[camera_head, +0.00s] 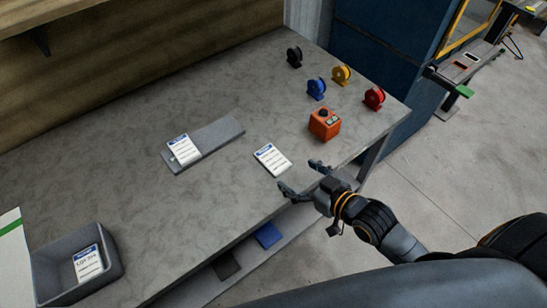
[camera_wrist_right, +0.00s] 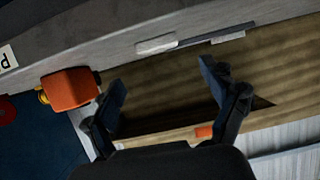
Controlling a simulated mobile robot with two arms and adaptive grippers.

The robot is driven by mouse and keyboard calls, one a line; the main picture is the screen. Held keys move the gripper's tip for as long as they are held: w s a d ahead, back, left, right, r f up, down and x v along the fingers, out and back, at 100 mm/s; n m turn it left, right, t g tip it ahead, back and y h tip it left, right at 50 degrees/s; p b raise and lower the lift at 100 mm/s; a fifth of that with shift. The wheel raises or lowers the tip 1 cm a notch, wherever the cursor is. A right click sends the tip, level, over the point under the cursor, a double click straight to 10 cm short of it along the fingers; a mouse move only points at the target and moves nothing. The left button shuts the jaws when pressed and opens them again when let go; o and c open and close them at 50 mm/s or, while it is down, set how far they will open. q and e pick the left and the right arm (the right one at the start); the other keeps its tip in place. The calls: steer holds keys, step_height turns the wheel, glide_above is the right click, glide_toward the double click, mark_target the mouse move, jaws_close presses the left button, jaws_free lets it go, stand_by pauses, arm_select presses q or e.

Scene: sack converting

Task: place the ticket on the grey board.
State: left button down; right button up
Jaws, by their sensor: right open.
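A white ticket with a blue header (camera_head: 272,160) lies flat on the bare table, right of the grey board (camera_head: 222,132). A similar ticket (camera_head: 183,149) lies on the left end of that board. Another white ticket (camera_head: 88,263) is in the grey bin at the lower left. My right gripper (camera_head: 300,176) is open and empty, just right of the loose ticket and apart from it, near the table's front edge. Its spread fingers also show in the right wrist view (camera_wrist_right: 163,88), with nothing between them. My left gripper is not in view.
An orange device (camera_head: 324,124) stands behind my right gripper; it also shows in the wrist view (camera_wrist_right: 70,89). Red (camera_head: 374,97), blue (camera_head: 316,88), yellow (camera_head: 341,75) and black (camera_head: 294,56) reels stand farther back. The grey bin (camera_head: 117,270) is at the lower left. The table's middle is clear.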

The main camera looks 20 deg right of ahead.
mark_target(275, 161)
steer(key=x, duration=0.2)
steer(key=shift+w+a+f, duration=0.1)
steer(key=shift+w, duration=0.25)
steer(key=shift+x, duration=0.75)
steer(key=x, duration=0.4)
steer(key=shift+w+a+f+p, duration=0.1)
steer(key=shift+a+f+p, duration=0.05)
steer(key=shift+p, duration=0.25)
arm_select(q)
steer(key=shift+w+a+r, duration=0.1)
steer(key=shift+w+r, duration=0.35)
arm_select(e)
steer(key=shift+c, duration=0.4)
